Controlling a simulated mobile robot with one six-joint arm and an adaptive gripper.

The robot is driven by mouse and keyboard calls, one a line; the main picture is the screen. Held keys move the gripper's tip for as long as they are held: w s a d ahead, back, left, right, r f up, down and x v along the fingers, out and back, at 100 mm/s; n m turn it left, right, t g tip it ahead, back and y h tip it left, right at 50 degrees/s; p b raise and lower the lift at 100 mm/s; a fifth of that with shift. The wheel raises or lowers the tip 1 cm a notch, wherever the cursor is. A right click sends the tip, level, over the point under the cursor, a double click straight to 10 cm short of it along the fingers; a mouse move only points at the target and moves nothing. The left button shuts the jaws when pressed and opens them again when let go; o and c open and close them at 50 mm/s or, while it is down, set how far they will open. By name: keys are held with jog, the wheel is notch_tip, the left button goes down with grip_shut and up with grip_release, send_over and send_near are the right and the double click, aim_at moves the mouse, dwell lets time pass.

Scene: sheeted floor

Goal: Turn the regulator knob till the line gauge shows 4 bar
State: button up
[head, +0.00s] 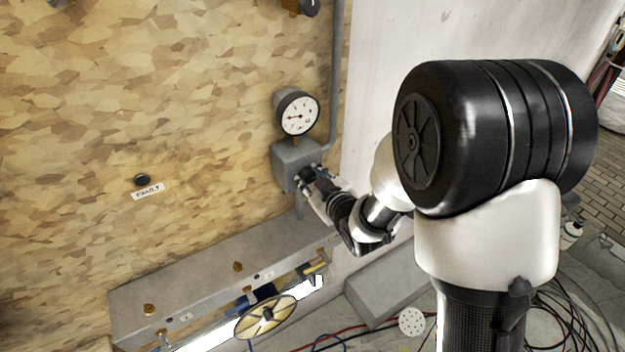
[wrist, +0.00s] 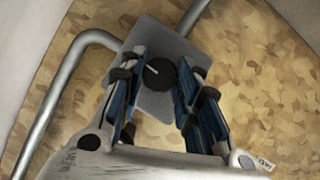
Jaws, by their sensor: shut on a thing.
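The line gauge (head: 298,115) is a round white dial with a dark rim, above a grey regulator box (head: 286,157) on the board. My gripper (head: 308,176) is at the front of the box, shut on the regulator knob. The wrist view shows the dark round knob (wrist: 161,75) between the two blue-padded fingers (wrist: 160,82), with a white mark line pointing to the upper left. In the head view my fingers largely hide the knob.
A grey pipe (head: 335,80) runs down beside the gauge to the box. A dark button (head: 142,180) with a label reading "FAULTY" (head: 148,191) is at left. A grey ledge (head: 210,265) with brass fittings and a yellow disc (head: 262,319) lies below. Cables and hoses (head: 555,315) lie on the floor.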

dwell(0.3)
jog(key=shift+w+d+m+g+y+p, duration=0.15)
jog(key=shift+m+g+y+p, duration=0.35)
jog(key=shift+m, duration=0.6)
jog(key=m+g+y+p, duration=0.1)
jog(key=m+y+p, duration=0.1)
jog(key=m+p, duration=0.1)
jog(key=shift+d+r, duration=0.1)
jog(key=m+y+p, duration=0.1)
jog(key=m, duration=0.1)
jog(key=m+g+y+p, duration=0.1)
jog(key=m+p, duration=0.1)
jog(key=shift+w+d+f+y, duration=0.1)
jog(key=shift+f+y, duration=0.1)
jog(key=shift+y, duration=0.1)
jog(key=o, duration=1.1)
jog(key=shift+c, duration=0.2)
